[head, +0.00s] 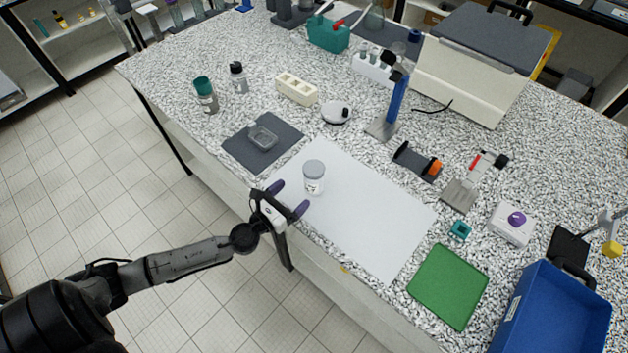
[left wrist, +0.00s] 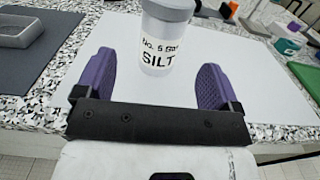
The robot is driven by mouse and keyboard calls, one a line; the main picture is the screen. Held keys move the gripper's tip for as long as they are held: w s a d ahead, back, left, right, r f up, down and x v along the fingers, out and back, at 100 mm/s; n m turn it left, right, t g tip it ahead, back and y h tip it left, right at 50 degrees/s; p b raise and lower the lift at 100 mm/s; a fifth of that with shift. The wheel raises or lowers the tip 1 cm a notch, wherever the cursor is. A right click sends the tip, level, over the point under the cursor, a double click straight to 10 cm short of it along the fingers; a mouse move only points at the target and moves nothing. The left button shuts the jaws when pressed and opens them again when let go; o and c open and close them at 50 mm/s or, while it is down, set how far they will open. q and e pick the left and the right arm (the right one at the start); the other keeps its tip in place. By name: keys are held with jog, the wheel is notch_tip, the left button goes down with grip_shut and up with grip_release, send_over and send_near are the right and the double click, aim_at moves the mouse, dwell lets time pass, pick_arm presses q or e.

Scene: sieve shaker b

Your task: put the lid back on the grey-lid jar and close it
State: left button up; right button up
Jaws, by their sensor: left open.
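The grey-lid jar (head: 314,178) stands upright on the white sheet on the bench. A grey lid (head: 313,168) sits on top of it; whether it is fully closed I cannot tell. In the left wrist view the jar (left wrist: 161,45) shows a label reading "SILT", and its grey top is cut by the frame's upper edge. My left gripper (head: 289,198) is open and empty at the sheet's near edge, its purple fingers pointing toward the jar. The jar is beyond the fingertips, between their lines. My right gripper is not in view.
A dark mat (head: 238,153) with a clear grey dish (head: 263,137) lies left of the sheet (head: 375,220). A green tray (head: 447,287) and blue bin (head: 553,312) are at the right. A blue-post stand (head: 396,103) rises behind. The sheet around the jar is clear.

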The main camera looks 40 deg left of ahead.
aim_at(307, 182)
pick_arm(q)
jog(key=shift+w, duration=2)
jog(key=shift+w+d, duration=0.15)
jog(key=shift+w, duration=1.15)
jog(key=shift+w+d, duration=0.1)
jog(key=shift+w, duration=1.2)
jog(key=shift+c, duration=0.2)
jog(key=c, duration=1)
jog(key=shift+r+p, duration=0.1)
jog(key=shift+p, duration=0.25)
